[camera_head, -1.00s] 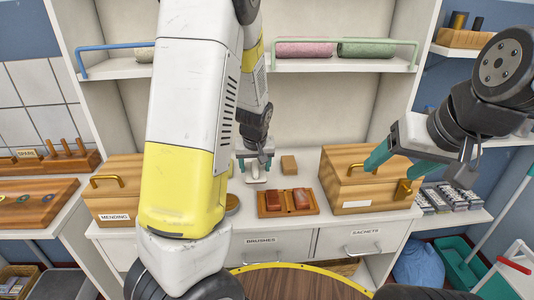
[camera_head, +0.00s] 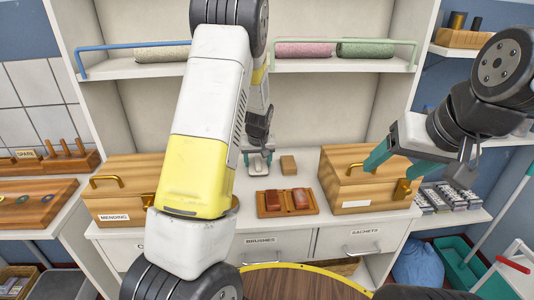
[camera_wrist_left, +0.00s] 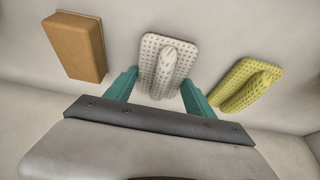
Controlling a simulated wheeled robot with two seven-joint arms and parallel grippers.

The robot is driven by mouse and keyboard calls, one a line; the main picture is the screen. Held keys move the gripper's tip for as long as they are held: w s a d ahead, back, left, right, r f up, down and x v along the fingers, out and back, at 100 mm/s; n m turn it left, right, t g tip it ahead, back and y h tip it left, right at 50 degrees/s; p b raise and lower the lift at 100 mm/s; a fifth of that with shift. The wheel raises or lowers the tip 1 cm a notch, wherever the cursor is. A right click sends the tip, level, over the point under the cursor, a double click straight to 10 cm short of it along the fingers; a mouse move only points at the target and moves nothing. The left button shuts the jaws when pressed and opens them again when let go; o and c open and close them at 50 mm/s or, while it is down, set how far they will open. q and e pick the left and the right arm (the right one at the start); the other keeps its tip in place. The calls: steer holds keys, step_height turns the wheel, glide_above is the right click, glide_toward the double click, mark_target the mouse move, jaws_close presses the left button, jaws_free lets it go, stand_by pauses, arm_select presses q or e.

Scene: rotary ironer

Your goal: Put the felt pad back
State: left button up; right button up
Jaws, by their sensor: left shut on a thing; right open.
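A white dotted pad with a raised grip (camera_wrist_left: 168,62) is between the teal fingers of my left gripper (camera_wrist_left: 158,88) in the left wrist view. No label shows, so I cannot tell for sure that it is the felt pad. In the head view the left gripper (camera_head: 260,163) is low over the back of the white counter, shut on this pad; whether the pad touches the counter is unclear. A yellow-green dotted pad (camera_wrist_left: 246,85) lies to its right in the wrist view, and a brown block (camera_wrist_left: 80,47) to its left. My right gripper (camera_head: 391,172) is open at the right wooden box.
The brown block (camera_head: 288,165) stands on the counter (camera_head: 300,238). A wooden tray (camera_head: 264,212) holds two reddish blocks. A lidded box with brass handles (camera_head: 350,188) is at right, the mending box (camera_head: 118,205) at left. Rolled cloths (camera_head: 365,48) lie on the shelf above.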

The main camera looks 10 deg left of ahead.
arm_select(q)
steer(key=shift+f, duration=0.15)
steer(key=o, duration=1.3)
steer(key=v, duration=1.2)
steer(key=s+d+r+m+h, duration=0.1)
steer(key=s+r, duration=0.4)
steer(key=s, duration=0.4)
steer(key=s+d+r+m+t+h, duration=0.1)
steer(key=s+r, duration=0.4)
steer(key=s, duration=0.5)
steer(key=s+d+r+m+h, duration=0.1)
steer(key=s+r, duration=0.4)
steer(key=s, duration=0.4)
steer(key=shift+s+d+m+t, duration=0.3)
steer(key=shift+s+m+t, duration=0.1)
